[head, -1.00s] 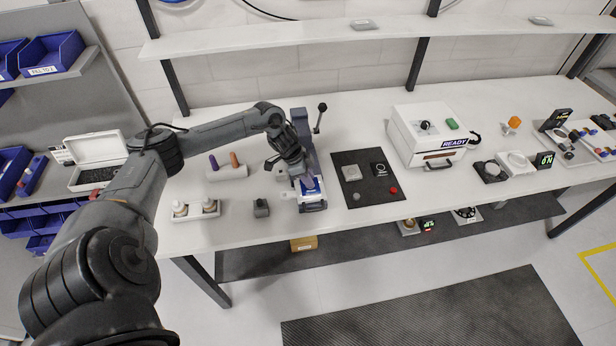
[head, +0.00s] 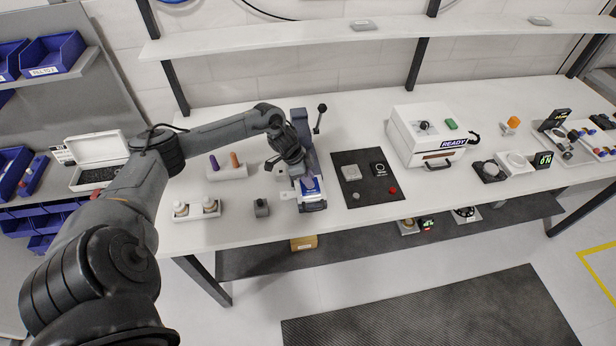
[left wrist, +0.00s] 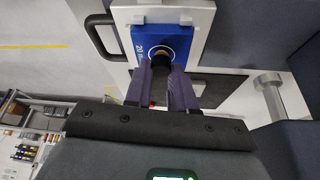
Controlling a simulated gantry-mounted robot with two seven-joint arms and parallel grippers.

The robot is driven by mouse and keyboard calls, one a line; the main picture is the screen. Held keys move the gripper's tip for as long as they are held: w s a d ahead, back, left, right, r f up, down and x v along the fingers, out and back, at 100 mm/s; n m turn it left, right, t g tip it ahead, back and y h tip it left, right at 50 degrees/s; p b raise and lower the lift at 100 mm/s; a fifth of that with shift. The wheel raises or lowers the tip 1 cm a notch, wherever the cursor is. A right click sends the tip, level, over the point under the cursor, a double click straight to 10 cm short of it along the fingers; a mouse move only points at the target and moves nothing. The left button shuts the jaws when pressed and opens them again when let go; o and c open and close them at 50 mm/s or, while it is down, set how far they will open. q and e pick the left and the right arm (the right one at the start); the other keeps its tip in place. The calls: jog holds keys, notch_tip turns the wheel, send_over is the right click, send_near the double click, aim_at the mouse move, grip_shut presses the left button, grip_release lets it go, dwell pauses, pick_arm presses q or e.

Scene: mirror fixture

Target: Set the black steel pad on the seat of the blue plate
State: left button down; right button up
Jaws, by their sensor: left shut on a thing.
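The blue plate (head: 313,203) lies on a white fixture at the foot of a blue-grey press on the bench. In the left wrist view the plate (left wrist: 141,45) carries a pale ring, with a brownish round spot inside it. My left gripper (head: 307,184) is over the plate. Its two purple-grey fingers (left wrist: 164,69) are shut on a small dark piece (left wrist: 161,63), which looks like the black steel pad. The piece lines up with the ring. I cannot tell whether it touches the seat. My right gripper is not in view.
The press column (head: 298,120) and its black-knobbed lever (head: 320,118) stand just behind the gripper. A black mat (head: 374,201) with small parts lies to the right. A bottle holder (head: 196,217) and a small grey block (head: 261,208) stand to the left.

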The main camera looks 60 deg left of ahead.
pick_arm(q)
jog(key=shift+f, duration=0.45)
dwell(0.7)
jog(key=c, duration=0.9)
grip_release()
jog(key=shift+o, duration=0.2)
